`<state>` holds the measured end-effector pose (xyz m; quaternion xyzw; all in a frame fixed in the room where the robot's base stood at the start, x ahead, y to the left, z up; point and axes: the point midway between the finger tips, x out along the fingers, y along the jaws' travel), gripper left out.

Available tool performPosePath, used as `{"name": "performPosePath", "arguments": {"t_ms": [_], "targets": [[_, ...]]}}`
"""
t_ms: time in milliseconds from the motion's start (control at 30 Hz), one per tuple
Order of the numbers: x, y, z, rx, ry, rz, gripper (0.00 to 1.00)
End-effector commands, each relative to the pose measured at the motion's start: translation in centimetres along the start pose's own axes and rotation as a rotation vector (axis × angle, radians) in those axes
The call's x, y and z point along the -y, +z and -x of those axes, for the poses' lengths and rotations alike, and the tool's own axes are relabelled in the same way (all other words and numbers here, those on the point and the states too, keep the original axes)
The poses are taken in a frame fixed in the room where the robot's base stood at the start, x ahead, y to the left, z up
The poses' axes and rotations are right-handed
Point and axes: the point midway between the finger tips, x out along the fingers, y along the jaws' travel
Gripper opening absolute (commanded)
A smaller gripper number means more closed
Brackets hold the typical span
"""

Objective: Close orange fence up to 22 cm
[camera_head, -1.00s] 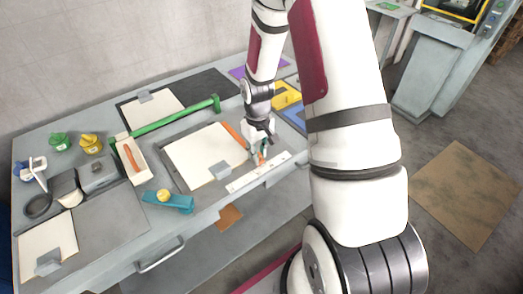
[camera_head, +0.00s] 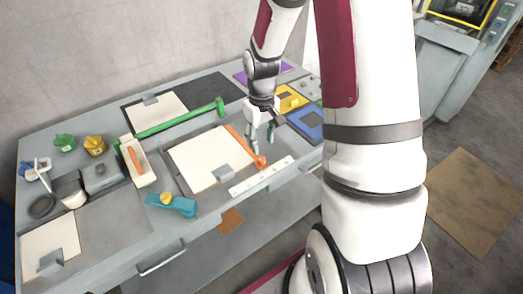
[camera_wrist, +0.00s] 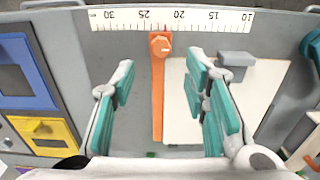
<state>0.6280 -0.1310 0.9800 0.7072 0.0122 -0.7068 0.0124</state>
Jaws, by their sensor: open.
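The orange fence (camera_wrist: 158,95) is a straight bar with a round knob (camera_wrist: 160,45) at its ruler end. Its red tip is between the 25 and 20 marks of the white ruler (camera_wrist: 200,18), near 22. The fence lies along the left edge of the white sheet (camera_wrist: 215,105), touching it or very close. In the head view, the fence (camera_head: 241,143) is on the bench beside the sheet (camera_head: 205,158). My gripper (camera_wrist: 160,85) is open, with green-padded fingers apart on either side of the fence in the picture. In the head view, my gripper (camera_head: 262,143) hangs above the fence, holding nothing.
A grey block (camera_head: 223,174) sits on the sheet. A green bar (camera_head: 180,119) and white tray (camera_head: 138,160) are to the left, with a teal handle (camera_head: 172,204) nearer the front edge. Blue (camera_head: 308,122) and yellow (camera_head: 290,100) panels are on the right.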

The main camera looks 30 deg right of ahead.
Motion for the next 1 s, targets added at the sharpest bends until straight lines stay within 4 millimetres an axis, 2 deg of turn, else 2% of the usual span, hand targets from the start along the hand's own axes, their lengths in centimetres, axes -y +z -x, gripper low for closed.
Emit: {"name": "performPosePath", "arguments": {"t_ms": [100, 300, 967, 1000], "targets": [[0.0, -0.1, 2.1, -0.003, 0.001, -0.002, 0.41], [0.0, 0.0, 4.0, -0.001, 0.001, 0.000, 0.41], [0.0, 0.0, 4.2, 0.000, 0.000, 0.000, 0.41], [0.2, 0.0, 4.7, -0.005, 0.004, 0.001, 0.41]]}}
